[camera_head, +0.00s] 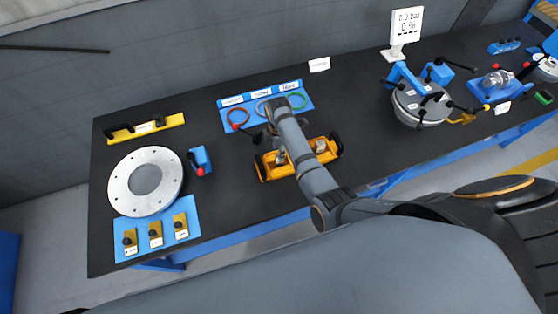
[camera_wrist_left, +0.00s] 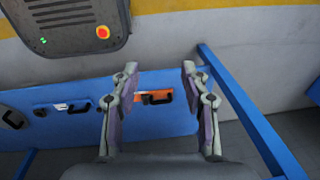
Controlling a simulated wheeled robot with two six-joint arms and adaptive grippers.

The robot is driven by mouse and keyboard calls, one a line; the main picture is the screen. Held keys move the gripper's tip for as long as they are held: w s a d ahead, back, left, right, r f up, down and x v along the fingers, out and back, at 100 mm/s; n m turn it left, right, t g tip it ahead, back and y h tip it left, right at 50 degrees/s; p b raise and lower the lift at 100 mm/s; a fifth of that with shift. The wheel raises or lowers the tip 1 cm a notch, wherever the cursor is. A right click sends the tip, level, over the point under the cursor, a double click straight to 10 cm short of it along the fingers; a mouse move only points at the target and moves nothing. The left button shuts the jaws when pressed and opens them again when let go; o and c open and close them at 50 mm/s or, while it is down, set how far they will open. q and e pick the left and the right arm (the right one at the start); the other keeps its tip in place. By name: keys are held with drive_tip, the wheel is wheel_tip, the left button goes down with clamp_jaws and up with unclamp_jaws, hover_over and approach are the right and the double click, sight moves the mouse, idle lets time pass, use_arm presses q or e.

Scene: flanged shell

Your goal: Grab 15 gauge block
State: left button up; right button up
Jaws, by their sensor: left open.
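Three yellow gauge blocks with black knobs and small white labels stand in a row on a blue tray (camera_head: 122,223) at the table's front left: the left block (camera_head: 130,241), the middle block (camera_head: 155,235) and the right block (camera_head: 180,225). The label numbers are too small to read, so I cannot tell which is the 15. My left gripper (camera_wrist_left: 158,82) is open and empty in the left wrist view, far from the blocks. My right arm reaches over the table's middle; its gripper (camera_head: 270,128) is mostly hidden, and its jaw state is unclear.
A round flanged plate (camera_head: 120,190) lies behind the tray. A small blue block with a red knob (camera_head: 200,160) is right of it. A yellow two-handled carrier (camera_head: 267,168) sits under my right arm. The left wrist view shows a blue panel (camera_wrist_left: 60,130) and a blue bar (camera_wrist_left: 240,110).

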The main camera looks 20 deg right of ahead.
drive_tip(key=shift+w+d+f, duration=0.15)
drive_tip(key=shift+w+d, duration=0.05)
drive_tip(key=shift+w, duration=0.05)
drive_tip(key=shift+d+f, duration=0.15)
drive_tip(key=shift+f, duration=0.8)
drive_tip(key=f+b, duration=0.1)
drive_tip(key=b, duration=0.1)
drive_tip(key=f+b, duration=0.2)
drive_tip(key=shift+s+a+f+b, duration=0.2)
drive_tip(key=shift+f+b, duration=0.05)
drive_tip(key=shift+b, duration=0.1)
drive_tip(key=shift+w+r, duration=0.15)
use_arm(q)
drive_tip(key=f, duration=0.1)
drive_tip(key=w+f, duration=0.1)
drive_tip(key=w+d+f, duration=0.1)
drive_tip(key=f, duration=0.1)
drive_tip(key=shift+w+d+f, duration=0.1)
drive_tip(key=shift+w, duration=0.05)
use_arm(e)
clamp_jaws()
